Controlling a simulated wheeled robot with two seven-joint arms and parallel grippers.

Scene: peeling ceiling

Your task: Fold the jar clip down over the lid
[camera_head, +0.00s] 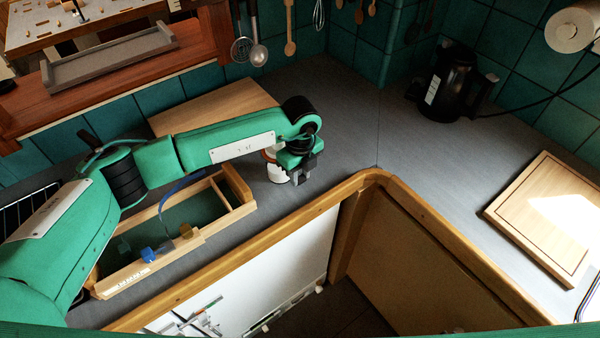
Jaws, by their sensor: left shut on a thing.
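A small white jar (277,173) stands on the grey counter near the middle of the view, with an orange-brown part showing at its top left. My left gripper (299,180) points down at the jar's right side and covers part of it. Its dark fingers are close together at the jar. The clip and most of the lid are hidden behind the gripper and wrist, so I cannot tell the clip's angle. My right gripper is not in view.
A wooden tray (236,187) lies left of the jar under my left arm. A cutting board (212,106) lies behind the arm. A black kettle (447,83) and another board (545,218) are at the right. The counter (350,125) between jar and kettle is clear.

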